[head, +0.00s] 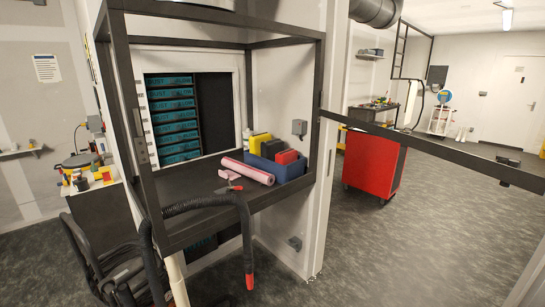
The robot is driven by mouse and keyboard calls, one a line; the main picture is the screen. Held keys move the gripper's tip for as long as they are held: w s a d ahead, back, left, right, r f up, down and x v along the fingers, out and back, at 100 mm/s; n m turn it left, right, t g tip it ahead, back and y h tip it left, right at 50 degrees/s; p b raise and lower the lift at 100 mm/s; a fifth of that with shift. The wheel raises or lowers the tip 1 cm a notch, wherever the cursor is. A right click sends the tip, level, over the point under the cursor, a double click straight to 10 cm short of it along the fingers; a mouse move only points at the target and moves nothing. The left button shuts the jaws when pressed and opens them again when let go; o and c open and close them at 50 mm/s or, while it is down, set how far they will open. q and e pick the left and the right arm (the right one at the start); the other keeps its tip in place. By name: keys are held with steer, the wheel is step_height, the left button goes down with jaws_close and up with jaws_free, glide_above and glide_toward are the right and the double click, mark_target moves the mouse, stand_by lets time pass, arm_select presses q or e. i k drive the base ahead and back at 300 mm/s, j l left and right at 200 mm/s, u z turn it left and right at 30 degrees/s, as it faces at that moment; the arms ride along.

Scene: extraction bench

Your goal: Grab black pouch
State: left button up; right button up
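A blue bin (262,171) stands on the dark shelf of a black-framed bench. Upright in it are a yellow item (258,139), a black item (268,147) that looks like the black pouch, and a red item (287,157). The black one stands between the yellow and red ones, and its lower part is hidden in the bin. Neither of my grippers shows in the head view.
A pink roll (247,171) lies on the shelf (190,185) left of the bin. A black hose (205,203) with a red end hangs over the shelf's front edge. A black post and rail frame the bench. A red cabinet (371,165) stands farther right.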

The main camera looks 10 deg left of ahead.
mark_target(269, 148)
steer(key=i+l+u, duration=0.2)
steer(key=i+u, duration=0.2)
steer(key=i, duration=0.15)
steer(key=i+l+u, duration=0.85)
steer(key=i, duration=0.2)
steer(key=i+l+u, duration=0.4)
steer(key=l, duration=0.3)
steer(key=i+l+u, duration=0.25)
steer(key=l+u, duration=0.15)
steer(key=l, duration=0.35)
steer(key=k+j, duration=0.1)
steer(key=j, duration=0.15)
